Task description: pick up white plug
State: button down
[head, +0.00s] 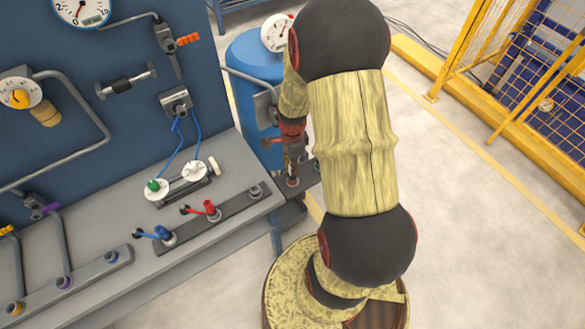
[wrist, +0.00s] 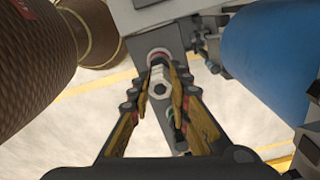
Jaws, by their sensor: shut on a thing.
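The white plug (wrist: 160,76), a pale piece with a hexagonal end, sits between the two fingers of my gripper (wrist: 161,68) in the wrist view. The fingers are closed on its sides. Just beyond it is a red-ringed fitting (wrist: 158,53) on a grey bracket; I cannot tell whether the plug touches it. In the head view my gripper (head: 295,160) points down beside the blue tank, over a small grey shelf (head: 308,176). The plug cannot be made out there.
A blue tank (head: 255,70) with a gauge stands close behind my gripper. To the left is a grey bench (head: 215,225) with two white round fittings (head: 194,171), blue hoses, and red and blue valves. A yellow fence (head: 500,60) stands right. The floor between is clear.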

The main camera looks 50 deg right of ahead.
jog(key=s+a+r+p, duration=0.3)
jog(key=s+r, duration=0.8)
jog(key=s, duration=0.2)
jog(key=shift+s+a, duration=0.15)
jog(key=shift+s, duration=0.15)
jog(key=shift+r, duration=0.25)
notch_tip(320, 180, up, 8)
jog(key=p, duration=0.7)
jog(key=shift+f, duration=0.15)
